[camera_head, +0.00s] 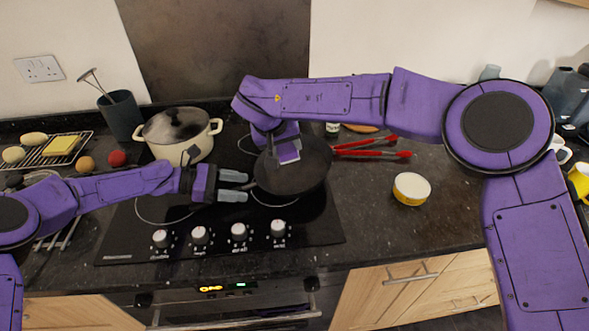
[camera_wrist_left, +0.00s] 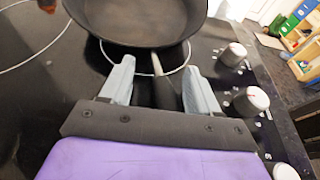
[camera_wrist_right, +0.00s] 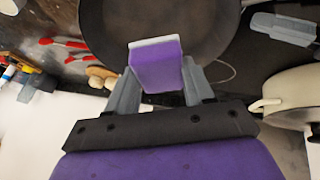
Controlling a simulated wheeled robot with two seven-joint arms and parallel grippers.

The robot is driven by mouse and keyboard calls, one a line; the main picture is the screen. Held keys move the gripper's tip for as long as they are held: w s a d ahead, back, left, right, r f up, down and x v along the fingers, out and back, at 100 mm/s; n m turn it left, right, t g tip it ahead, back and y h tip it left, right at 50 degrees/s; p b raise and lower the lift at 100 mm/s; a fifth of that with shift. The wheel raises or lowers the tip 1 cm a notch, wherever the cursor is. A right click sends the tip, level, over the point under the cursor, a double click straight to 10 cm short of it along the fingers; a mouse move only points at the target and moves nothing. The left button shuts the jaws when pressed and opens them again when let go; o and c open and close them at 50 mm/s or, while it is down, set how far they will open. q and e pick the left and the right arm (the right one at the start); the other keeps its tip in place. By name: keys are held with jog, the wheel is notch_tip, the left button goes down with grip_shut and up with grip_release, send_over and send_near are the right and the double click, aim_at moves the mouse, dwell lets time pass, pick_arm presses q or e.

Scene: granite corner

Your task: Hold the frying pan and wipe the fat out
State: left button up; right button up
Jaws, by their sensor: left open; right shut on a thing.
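The black frying pan (camera_head: 300,180) sits on the hob, its handle pointing left toward my left gripper. My left gripper (camera_head: 233,187) is open. In the left wrist view its fingers (camera_wrist_left: 158,85) stand on either side of the pan handle (camera_wrist_left: 164,92). My right gripper (camera_wrist_right: 155,85) is shut on a purple block with a pale edge, apparently a wiping sponge (camera_wrist_right: 156,64). The sponge (camera_head: 288,153) is over the pan in the head view; I cannot tell whether it touches the pan. The pan interior (camera_wrist_right: 190,25) looks dark, and no fat is distinguishable.
A cream lidded pot (camera_head: 182,133) stands behind my left gripper. Red-handled tongs (camera_head: 375,148) and a yellow tub (camera_head: 411,188) lie right of the pan. A rack with food (camera_head: 45,150) is at far left. The counter front right is clear.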

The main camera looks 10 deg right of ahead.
pick_arm(q)
jog(key=v, duration=1.2)
